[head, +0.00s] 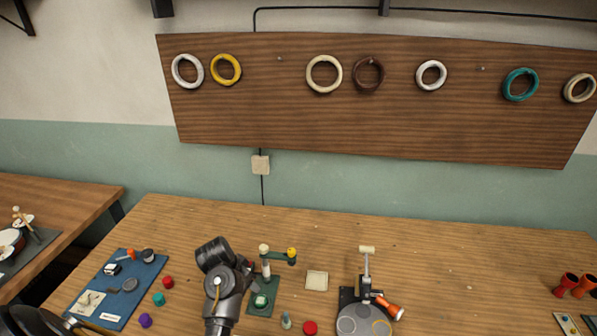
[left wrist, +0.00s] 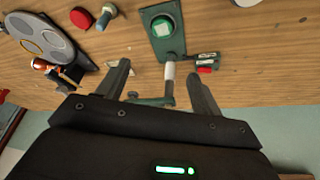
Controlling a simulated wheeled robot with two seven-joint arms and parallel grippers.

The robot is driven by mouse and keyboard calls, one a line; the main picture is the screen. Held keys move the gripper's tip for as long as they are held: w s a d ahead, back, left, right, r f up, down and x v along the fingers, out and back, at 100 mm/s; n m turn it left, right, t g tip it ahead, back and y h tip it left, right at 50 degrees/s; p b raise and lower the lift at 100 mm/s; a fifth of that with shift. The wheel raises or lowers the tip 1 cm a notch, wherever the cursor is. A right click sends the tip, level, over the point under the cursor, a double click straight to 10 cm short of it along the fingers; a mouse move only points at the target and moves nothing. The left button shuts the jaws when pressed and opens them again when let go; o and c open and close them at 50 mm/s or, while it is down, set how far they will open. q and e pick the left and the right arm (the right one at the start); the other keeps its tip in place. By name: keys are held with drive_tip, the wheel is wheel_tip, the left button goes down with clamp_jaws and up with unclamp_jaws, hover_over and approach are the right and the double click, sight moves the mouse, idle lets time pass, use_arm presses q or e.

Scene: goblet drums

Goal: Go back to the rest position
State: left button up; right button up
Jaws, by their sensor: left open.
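My left gripper (left wrist: 160,76) is open in the left wrist view, its two fingers spread apart. Between the fingers shows the pale post of a green stand (left wrist: 158,45); I cannot tell how far apart in depth they are, and nothing is clearly gripped. In the head view my left arm rises from the bottom, left of the middle, beside the green stand (head: 263,308). Its fingers are hard to make out there. The stand has a round pale knob (head: 264,249) and a yellow knob (head: 292,252) at its top. My right gripper is not in view.
A blue mat (head: 125,290) with small tools lies left of my arm. A grey round-plate fixture (head: 368,320) with an upright lever stands right. Red cups (head: 566,285) stand far right. Rings hang on a wall board (head: 370,125). Table between fixture and cups is mostly clear.

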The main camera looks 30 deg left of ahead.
use_arm(q)
drive_tip(key=s+d, duration=0.8)
drive_tip(key=s, duration=0.3)
drive_tip(key=s+d, duration=0.8)
drive_tip(key=s, duration=0.3)
wheel_tip(320, 180, down, 36)
drive_tip(key=s+g+b, duration=0.2)
drive_tip(key=b, duration=0.7)
drive_tip(key=s+a+f+b, duration=0.1)
drive_tip(key=s+f+b, duration=0.1)
drive_tip(key=s+f, duration=0.6)
drive_tip(key=s+a+f+g+b, duration=0.1)
drive_tip(key=s+a+f+b, duration=0.1)
drive_tip(key=s+f, duration=0.6)
wheel_tip(320, 180, down, 4)
drive_tip(key=shift+a+r+m+y+b, duration=0.2)
drive_tip(key=shift+a+m+y+b, duration=0.1)
drive_tip(key=shift+b, duration=0.35)
